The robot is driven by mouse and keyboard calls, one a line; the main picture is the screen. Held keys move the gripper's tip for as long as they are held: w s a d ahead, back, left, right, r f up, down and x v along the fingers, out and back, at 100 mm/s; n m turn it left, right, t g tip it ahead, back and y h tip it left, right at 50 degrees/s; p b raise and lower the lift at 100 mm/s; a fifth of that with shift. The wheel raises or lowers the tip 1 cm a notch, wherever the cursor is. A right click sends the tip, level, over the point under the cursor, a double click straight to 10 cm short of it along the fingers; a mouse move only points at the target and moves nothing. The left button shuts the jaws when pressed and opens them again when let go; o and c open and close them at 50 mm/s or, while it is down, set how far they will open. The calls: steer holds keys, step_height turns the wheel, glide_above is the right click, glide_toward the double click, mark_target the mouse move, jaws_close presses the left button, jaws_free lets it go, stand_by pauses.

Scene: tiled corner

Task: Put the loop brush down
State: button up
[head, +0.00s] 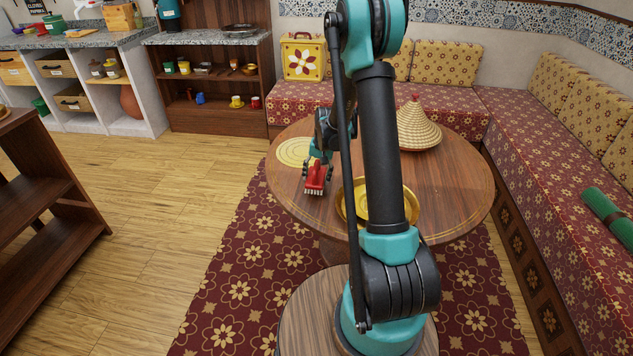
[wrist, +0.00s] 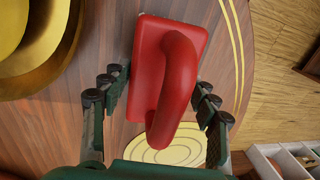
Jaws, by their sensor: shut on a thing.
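The red loop brush (head: 316,176) has a thick arched handle and pale bristles pointing down. My gripper (head: 319,160) is shut on it, over the left part of the round wooden table (head: 450,185). In the wrist view the brush (wrist: 178,85) lies between the two fingers of my gripper (wrist: 158,105), its loop towards the camera. I cannot tell whether the bristles touch the tabletop. A flat yellow round mat with ring lines (head: 292,152) lies on the table beside the brush, and shows partly behind the handle in the wrist view (wrist: 140,155).
A brass tray (head: 348,205) stands on the table right of the brush, partly hidden by my arm. A woven cone-shaped lid (head: 418,128) stands farther back. Patterned benches (head: 540,135) line the corner behind. Bare tabletop shows between mat and tray.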

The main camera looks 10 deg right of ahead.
mark_target(321, 177)
steer(key=shift+f, duration=1.2)
steer(key=shift+f, duration=0.1)
steer(key=o, duration=1.6)
steer(key=shift+c, duration=0.2)
steer(key=r, duration=0.4)
steer(key=d+r, duration=0.1)
steer(key=r, duration=0.6)
steer(key=shift+s+d+r, duration=0.25)
steer(key=shift+d+r, duration=0.05)
steer(key=shift+r, duration=0.1)
steer(key=shift+s+r, duration=0.15)
steer(key=shift+r, duration=0.05)
steer(key=s+d+r+n+t+h, duration=0.1)
steer(key=s+d+r+n+t, duration=0.1)
steer(key=s, duration=2.7)
steer(key=shift+s+n+t+h, duration=0.3)
steer(key=shift+n+t, duration=0.5)
steer(key=shift+t, duration=0.1)
